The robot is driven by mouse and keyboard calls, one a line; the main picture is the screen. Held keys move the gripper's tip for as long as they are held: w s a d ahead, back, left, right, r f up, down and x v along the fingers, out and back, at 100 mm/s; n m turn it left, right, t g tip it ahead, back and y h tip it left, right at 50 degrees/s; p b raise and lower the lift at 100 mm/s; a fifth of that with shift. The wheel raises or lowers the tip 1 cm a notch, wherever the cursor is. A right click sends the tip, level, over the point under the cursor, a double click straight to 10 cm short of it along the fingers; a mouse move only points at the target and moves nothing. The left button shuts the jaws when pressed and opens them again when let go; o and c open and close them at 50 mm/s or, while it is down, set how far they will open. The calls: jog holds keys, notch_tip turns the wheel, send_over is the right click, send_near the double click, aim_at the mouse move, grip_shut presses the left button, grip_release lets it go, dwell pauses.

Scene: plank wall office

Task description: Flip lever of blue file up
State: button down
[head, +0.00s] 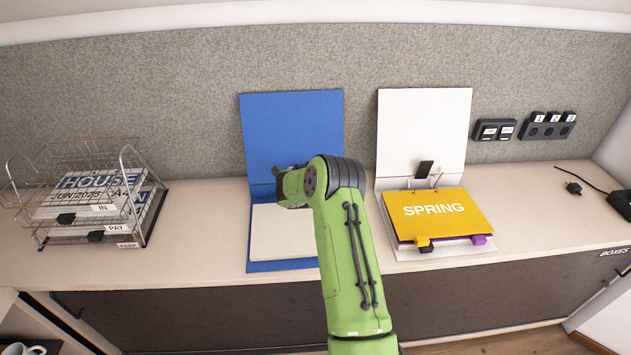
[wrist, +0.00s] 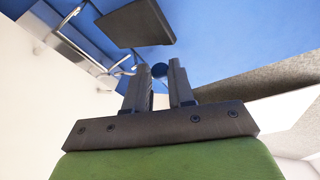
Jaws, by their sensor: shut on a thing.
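The blue file (head: 292,130) lies open, its cover upright against the grey partition and a stack of white paper (head: 285,232) on its base. My gripper (head: 280,186) is at the file's hinge, largely hidden by my green arm in the head view. In the wrist view the fingers (wrist: 162,76) are close together, with a small dark blue round piece (wrist: 158,70) between the tips. They look shut on it; which part of the file it is, I cannot tell. The black lever tab (wrist: 135,22) shows just beyond the tips, beside the metal ring mechanism (wrist: 75,38).
To the right, a white file (head: 424,125) stands open with a yellow SPRING sheet (head: 436,210) on its rings. A wire letter tray (head: 125,160) stands at the left. Black sockets (head: 545,128) are on the partition. The desk is clear between tray and blue file.

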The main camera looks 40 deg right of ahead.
jog(key=shift+w+a, duration=0.1)
jog(key=shift+a, duration=0.05)
dwell(0.4)
jog(key=c, duration=1)
grip_release()
jog(key=v, duration=1.5)
jog(key=shift+s+a+b, duration=0.2)
jog(key=shift+a+b, duration=0.1)
jog(key=shift+a, duration=0.05)
jog(key=shift+r, duration=0.1)
